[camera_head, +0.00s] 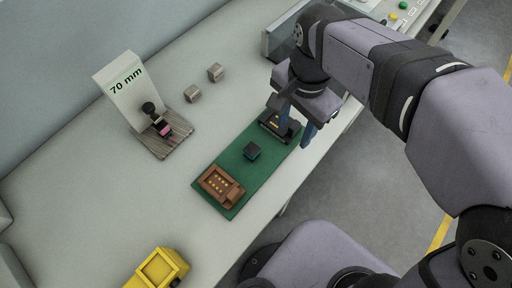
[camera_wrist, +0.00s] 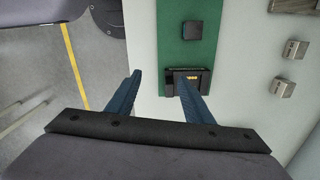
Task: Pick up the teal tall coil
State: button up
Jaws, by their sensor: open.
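The teal tall coil (camera_head: 252,150) is a small block with a dark top and teal sides. It stands on the middle of the green mat (camera_head: 230,164). In the wrist view it shows as a dark block (camera_wrist: 192,31) near the top, beyond the fingertips. My gripper (camera_head: 297,122) is open with blue fingers, over the upper right end of the mat. It is apart from the coil, to its right in the head view.
The black connector (camera_head: 270,124) sits at the mat's upper end, a brown connector (camera_head: 213,185) at its lower end. Two grey cubes (camera_head: 192,93) (camera_head: 215,72), a "70 mm" sign (camera_head: 122,82) and a yellow container (camera_head: 158,270) stand on the table. The table's edge is close on the right.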

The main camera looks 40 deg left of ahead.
jog(key=n, duration=0.2)
send_over(252, 149)
jog(key=shift+w+a+r, duration=0.25)
jog(key=shift+a+r, duration=0.05)
jog(key=shift+r, duration=0.15)
jog(key=shift+s+d+f, duration=0.15)
jog(key=shift+f, duration=1.7)
jog(key=shift+s+d+f, duration=0.1)
jog(key=shift+d+f, duration=0.05)
jog(key=shift+f, duration=1.65)
jog(key=c, duration=1.1)
